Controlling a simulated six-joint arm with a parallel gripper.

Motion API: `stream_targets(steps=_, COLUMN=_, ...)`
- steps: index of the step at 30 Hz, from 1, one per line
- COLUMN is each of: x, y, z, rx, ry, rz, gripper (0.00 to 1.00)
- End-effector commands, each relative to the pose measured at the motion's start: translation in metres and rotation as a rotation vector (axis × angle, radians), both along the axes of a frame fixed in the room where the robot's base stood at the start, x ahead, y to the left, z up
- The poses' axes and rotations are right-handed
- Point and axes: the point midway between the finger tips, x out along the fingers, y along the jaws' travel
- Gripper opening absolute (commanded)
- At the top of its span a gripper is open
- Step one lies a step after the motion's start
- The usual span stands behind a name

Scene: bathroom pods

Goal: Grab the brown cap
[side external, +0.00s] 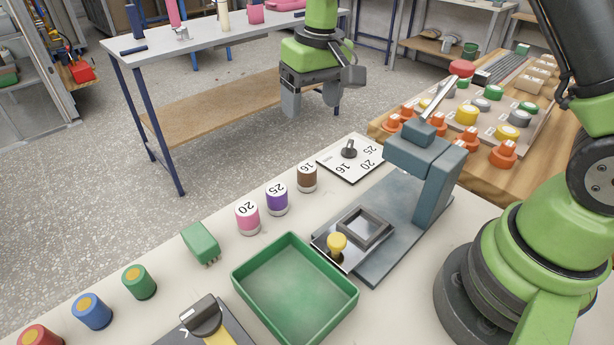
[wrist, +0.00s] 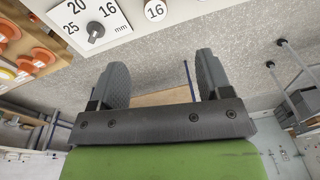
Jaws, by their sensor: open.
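The brown cap (side external: 307,179) stands upright on the pale table, with a white top marked 16. It is the last of a row with the purple cap (side external: 277,199) marked 25 and the pink cap (side external: 246,217) marked 20. In the wrist view the brown cap (wrist: 155,11) is at the top edge, partly cut off. My gripper (side external: 311,100) is open and empty, in the air above and beyond the brown cap. The wrist view shows its two fingers (wrist: 161,68) apart with nothing between them.
A dial plate (side external: 348,158) lies just right of the brown cap. A grey-blue press (side external: 420,170) and a green tray (side external: 295,290) stand nearer the arm. A green block (side external: 201,243) sits left of the caps. Orange knobs (side external: 503,154) crowd the wooden board at right.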

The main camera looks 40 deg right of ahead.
Motion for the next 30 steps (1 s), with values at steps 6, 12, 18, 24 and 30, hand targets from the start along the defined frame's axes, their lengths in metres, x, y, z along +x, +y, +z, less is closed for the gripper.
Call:
stream_targets(steps=6, x=0.017, y=0.0, z=-0.057, rx=-0.03, ry=0.085, rz=0.035, gripper=0.72)
stream_targets(steps=12, x=0.018, y=-0.001, z=-0.084, rx=-0.036, ry=0.103, rz=0.043, gripper=0.72)
stream_targets(steps=18, x=0.018, y=-0.001, z=-0.11, rx=-0.035, ry=0.1, rz=0.042, gripper=0.72)
stream_targets(steps=24, x=0.016, y=-0.002, z=-0.128, rx=-0.035, ry=0.102, rz=0.041, gripper=0.72)
stream_targets(steps=30, x=0.015, y=-0.003, z=-0.158, rx=-0.034, ry=0.101, rz=0.042, gripper=0.72)
